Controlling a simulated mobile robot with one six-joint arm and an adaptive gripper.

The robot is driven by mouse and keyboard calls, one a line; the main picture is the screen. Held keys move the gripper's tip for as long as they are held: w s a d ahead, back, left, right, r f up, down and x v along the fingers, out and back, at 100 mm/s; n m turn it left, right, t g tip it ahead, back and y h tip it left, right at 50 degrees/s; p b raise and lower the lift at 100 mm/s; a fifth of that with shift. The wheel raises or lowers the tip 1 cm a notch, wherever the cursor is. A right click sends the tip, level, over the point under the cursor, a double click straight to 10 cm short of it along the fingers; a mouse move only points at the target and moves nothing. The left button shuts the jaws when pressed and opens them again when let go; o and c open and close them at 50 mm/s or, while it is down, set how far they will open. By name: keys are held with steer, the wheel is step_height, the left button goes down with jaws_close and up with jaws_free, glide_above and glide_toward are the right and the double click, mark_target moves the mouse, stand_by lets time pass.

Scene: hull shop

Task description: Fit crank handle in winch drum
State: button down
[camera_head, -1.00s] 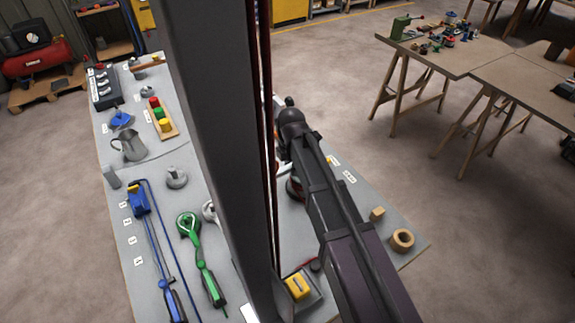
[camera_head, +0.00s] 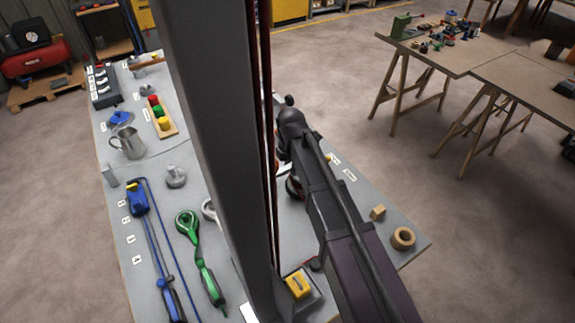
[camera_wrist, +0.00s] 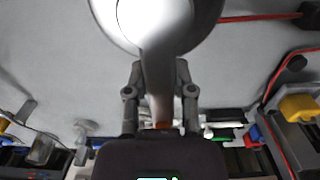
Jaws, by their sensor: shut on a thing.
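In the wrist view my gripper (camera_wrist: 160,75) is shut on a pale metal bar, which I take for the crank handle (camera_wrist: 160,78). An orange-brown part of it shows low between the fingers. Beyond the fingertips the bar runs up in front of a large, bright, round metal shape (camera_wrist: 108,18), probably the winch drum, cut off by the top edge. I cannot tell whether handle and drum touch or are joined. In the head view my arm and column hide the gripper and handle; only a small dark, reddish round part (camera_head: 294,188) shows beside the arm.
In the wrist view a red cable (camera_wrist: 260,17) runs along the right.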

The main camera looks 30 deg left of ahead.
steer(key=shift+f, duration=0.3)
stand_by(0.5)
stand_by(0.4)
steer(key=shift+c, duration=1.9)
jaws_free()
steer(key=shift+o, duration=0.2)
steer(key=o, duration=0.3)
steer(key=shift+o, duration=0.2)
steer(key=shift+s, duration=0.15)
steer(key=shift+r, duration=0.15)
